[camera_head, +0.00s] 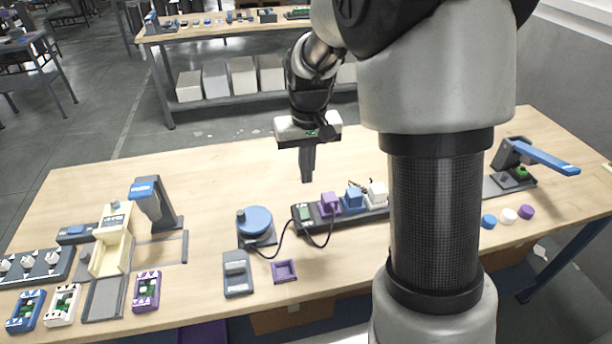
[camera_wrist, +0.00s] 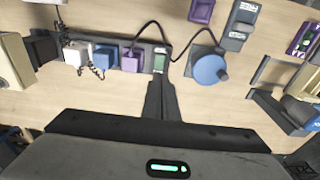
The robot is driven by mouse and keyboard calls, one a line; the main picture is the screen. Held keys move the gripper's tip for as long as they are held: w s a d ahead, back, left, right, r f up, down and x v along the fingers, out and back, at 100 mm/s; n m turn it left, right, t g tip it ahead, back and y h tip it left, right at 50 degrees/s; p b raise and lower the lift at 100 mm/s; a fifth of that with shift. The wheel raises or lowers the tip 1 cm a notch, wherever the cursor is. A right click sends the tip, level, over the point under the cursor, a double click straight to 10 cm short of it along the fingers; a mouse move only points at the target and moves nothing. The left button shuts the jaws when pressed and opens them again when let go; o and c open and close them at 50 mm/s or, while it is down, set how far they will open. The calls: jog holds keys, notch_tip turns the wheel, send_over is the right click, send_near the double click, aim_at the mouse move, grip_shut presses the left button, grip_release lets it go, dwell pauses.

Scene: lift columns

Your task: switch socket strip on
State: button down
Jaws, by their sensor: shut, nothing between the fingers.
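The socket strip (camera_head: 322,218) is a dark bar lying on the table, partly hidden behind my arm in the head view. A green-lit switch (camera_head: 304,212) sits at its left end. Purple (camera_head: 328,203), blue (camera_head: 354,198) and white (camera_head: 377,192) plugs stand in it. In the wrist view the strip (camera_wrist: 113,68) runs across the upper left, with the green switch (camera_wrist: 160,61) at its right end. My gripper (camera_head: 307,178) points down above the table behind the switch end. Its fingers are together and empty, and in the wrist view the tips (camera_wrist: 160,82) appear just below the switch.
A blue round device (camera_head: 255,221) stands left of the strip, with a black cable running to it. A grey box (camera_head: 237,274) and a purple tray (camera_head: 285,271) lie in front. A blue-topped press (camera_head: 152,200) stands farther left. The table behind the strip is clear.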

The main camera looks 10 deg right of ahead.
aim_at(302, 208)
jog(key=w+b, duration=0.1)
jog(key=b, duration=0.4)
jog(key=shift+w+r+t, duration=0.2)
jog(key=shift+t, duration=0.2)
jog(key=shift+f, duration=0.15)
jog(key=f, duration=0.4)
jog(key=w+f+b, duration=0.1)
jog(key=f, duration=0.4)
jog(key=w+f, duration=0.1)
jog(key=f, duration=0.3)
jog(key=shift+w+f+b, duration=0.1)
jog(key=shift+f+b, duration=0.2)
jog(key=shift+b, duration=0.1)
